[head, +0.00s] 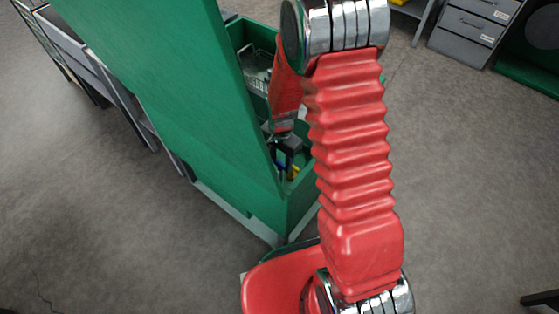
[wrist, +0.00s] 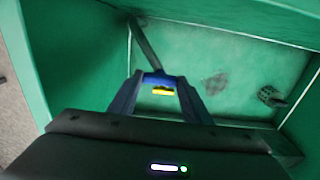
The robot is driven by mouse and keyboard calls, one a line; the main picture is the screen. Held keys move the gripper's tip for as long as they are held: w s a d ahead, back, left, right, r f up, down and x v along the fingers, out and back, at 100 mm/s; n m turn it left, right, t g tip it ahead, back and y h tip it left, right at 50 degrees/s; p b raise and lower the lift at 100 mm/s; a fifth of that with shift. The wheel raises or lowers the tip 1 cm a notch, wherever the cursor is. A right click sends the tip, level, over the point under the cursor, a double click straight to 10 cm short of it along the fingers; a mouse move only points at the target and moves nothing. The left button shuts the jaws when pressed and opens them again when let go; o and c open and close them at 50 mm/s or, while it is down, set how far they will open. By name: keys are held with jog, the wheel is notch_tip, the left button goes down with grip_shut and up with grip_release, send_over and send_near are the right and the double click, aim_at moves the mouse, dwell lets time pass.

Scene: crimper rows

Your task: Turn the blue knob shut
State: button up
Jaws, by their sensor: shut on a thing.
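The blue knob (wrist: 157,79) is between the fingertips of my gripper (wrist: 160,82) in the wrist view, and my gripper is shut on it. A yellow part (wrist: 162,91) shows just below the blue, between the fingers. A grey rod or pipe (wrist: 147,45) runs up and left from the knob. In the head view my gripper (head: 287,158) reaches down inside the green cabinet (head: 170,70), with a small bit of blue (head: 277,165) and yellow (head: 293,172) beside it. The fingers hide much of the knob, and I cannot tell its turn angle.
Green walls enclose my gripper closely. A dark fitting (wrist: 271,97) sticks out at the right in the wrist view. A metal basket (head: 258,82) sits in the cabinet's upper opening. Grey drawers (head: 468,32) stand at the back right. The grey floor (head: 480,170) at right is clear.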

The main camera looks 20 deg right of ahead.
aim_at(280, 164)
jog(key=shift+s+f, duration=0.1)
jog(key=shift+s, duration=0.2)
jog(key=o, duration=1)
jog(key=shift+w, duration=0.15)
jog(key=shift+o, duration=0.2)
jog(key=shift+r, duration=0.2)
notch_tip(280, 164, up, 14)
jog(key=shift+f, duration=0.25)
jog(key=shift+c, duration=0.2)
